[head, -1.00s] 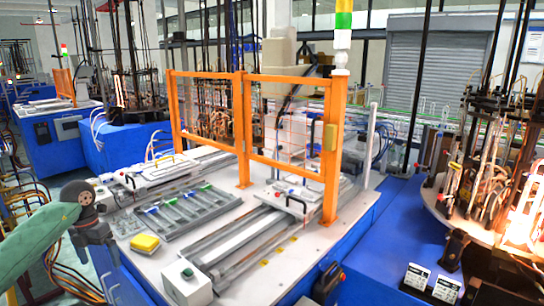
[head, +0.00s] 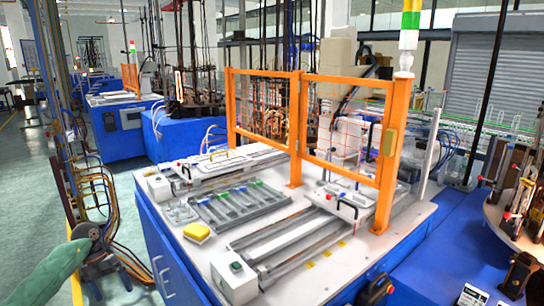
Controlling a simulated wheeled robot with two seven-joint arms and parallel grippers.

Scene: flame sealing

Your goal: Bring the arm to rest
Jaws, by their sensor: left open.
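My left gripper (head: 98,258) is at the lower left, on the end of my green arm. It is dark, partly seen, open, and I see nothing held in it. It hangs over the floor side, left of the blue-sided workbench (head: 165,262) and apart from it. Cables behind it blur its outline. My right gripper is not in view.
The bench carries a grey slotted tray (head: 243,207), a yellow block (head: 197,232), a white button box (head: 235,278) and metal rails (head: 290,238). An orange guard fence (head: 297,130) stands on it. A cable-hung post (head: 62,110) is close to my left arm. Open floor lies at the far left.

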